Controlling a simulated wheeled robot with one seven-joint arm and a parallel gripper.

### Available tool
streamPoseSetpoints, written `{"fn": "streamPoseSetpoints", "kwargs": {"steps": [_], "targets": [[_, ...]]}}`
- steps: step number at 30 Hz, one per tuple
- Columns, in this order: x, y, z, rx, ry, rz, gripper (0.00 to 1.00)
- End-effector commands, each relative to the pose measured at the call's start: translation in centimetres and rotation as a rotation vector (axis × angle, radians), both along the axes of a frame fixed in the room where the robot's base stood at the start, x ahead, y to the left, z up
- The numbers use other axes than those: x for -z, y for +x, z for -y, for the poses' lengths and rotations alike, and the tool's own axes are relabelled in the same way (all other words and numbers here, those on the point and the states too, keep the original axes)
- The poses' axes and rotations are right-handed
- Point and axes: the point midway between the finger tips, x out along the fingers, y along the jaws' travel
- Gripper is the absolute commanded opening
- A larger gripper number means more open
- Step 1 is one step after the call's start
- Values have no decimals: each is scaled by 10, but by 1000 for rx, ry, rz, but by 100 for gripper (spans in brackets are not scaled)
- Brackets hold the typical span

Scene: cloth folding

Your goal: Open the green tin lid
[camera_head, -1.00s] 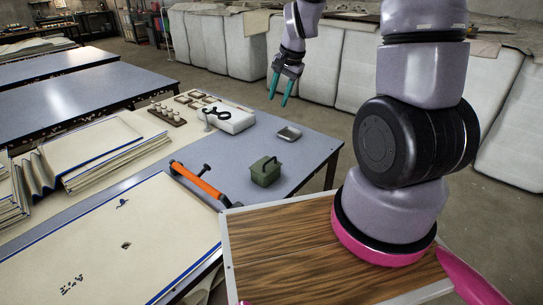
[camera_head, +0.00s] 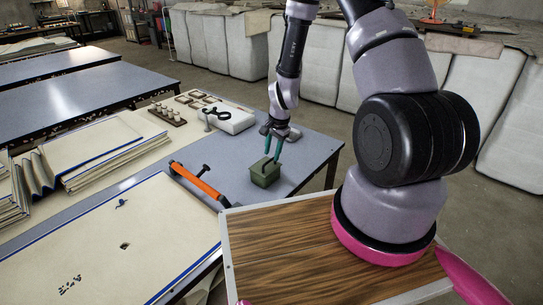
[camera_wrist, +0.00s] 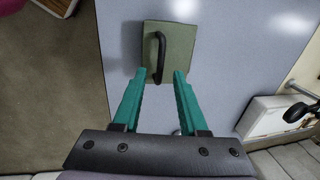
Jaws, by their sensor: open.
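The green tin (camera_head: 265,175) stands upright on the blue-grey table, near its right edge. Its square lid (camera_wrist: 182,57) with a dark arched handle (camera_wrist: 155,57) fills the upper middle of the wrist view, and the lid looks shut. My gripper (camera_head: 272,149) has two teal fingers and reaches down over the tin. In the wrist view the gripper (camera_wrist: 161,76) is open and empty, with its fingertips apart at the near end of the handle. I cannot tell the exact height of the fingertips over the lid.
An orange-handled tool (camera_head: 197,182) lies left of the tin. A white box (camera_head: 228,119) with a black-handled item on it stands behind, and it shows at right in the wrist view (camera_wrist: 265,115). Bare table (camera_head: 312,148) lies right of the tin.

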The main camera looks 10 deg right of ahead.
Motion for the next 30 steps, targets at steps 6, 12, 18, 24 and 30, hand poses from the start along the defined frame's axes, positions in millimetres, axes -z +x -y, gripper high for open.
{"fn": "streamPoseSetpoints", "kwargs": {"steps": [6, 12, 18, 24, 30], "targets": [[18, 3, -2, 0, 0, 0, 42], [20, 4, -2, -1, 0, 2, 42], [19, 3, -2, -1, 0, 1, 0], [19, 3, -2, -1, 0, 0, 0], [19, 3, -2, -1, 0, 0, 0]]}}
